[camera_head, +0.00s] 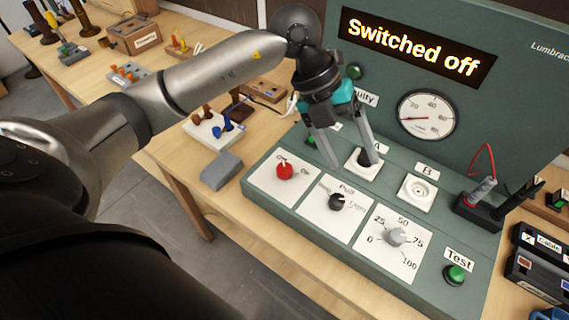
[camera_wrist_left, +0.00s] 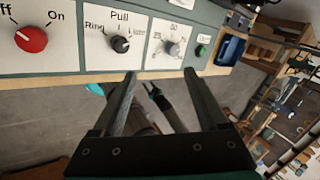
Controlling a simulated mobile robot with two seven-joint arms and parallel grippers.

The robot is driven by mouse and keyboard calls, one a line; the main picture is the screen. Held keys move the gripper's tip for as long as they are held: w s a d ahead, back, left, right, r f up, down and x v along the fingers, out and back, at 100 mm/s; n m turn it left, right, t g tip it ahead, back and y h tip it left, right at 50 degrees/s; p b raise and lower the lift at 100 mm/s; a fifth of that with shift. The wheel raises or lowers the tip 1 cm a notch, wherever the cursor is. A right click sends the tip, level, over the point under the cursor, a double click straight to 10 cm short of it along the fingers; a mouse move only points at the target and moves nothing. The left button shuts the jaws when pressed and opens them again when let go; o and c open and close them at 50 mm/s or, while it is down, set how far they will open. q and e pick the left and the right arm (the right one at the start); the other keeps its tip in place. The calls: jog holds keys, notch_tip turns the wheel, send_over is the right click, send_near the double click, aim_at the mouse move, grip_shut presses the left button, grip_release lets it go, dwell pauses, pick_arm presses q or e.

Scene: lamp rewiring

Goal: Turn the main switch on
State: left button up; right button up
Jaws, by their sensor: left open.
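The main switch is a red knob (camera_head: 284,172) on a white plate marked Off and On, at the left of the sloping green panel. It also shows at the upper left of the left wrist view (camera_wrist_left: 31,39), its pale mark pointing towards Off. The lit display (camera_head: 415,48) reads "Switched off". My left gripper (camera_head: 350,164) is open and empty, above the panel to the right of the red knob, its fingers pointing down. Its two fingers (camera_wrist_left: 159,74) stand apart in the left wrist view. Parts of what may be my right arm show between them, unclear.
A black Pull knob (camera_head: 337,202) and a grey dial (camera_head: 395,237) sit right of the red knob. White socket B (camera_head: 416,193) and a green Test button (camera_head: 456,273) lie farther right. A grey block (camera_head: 221,171) is on the table left of the panel.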

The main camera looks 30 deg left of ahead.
aim_at(284, 168)
pick_arm(q)
jog(key=w+a+n+y, duration=0.1)
jog(key=a+n+y, duration=0.35)
jog(key=a, duration=0.95)
jog(key=shift+m+y, duration=0.85)
jog(key=f, duration=1.4)
jog(key=shift+d+f, duration=0.2)
jog(key=shift+d, duration=0.05)
grip_shut()
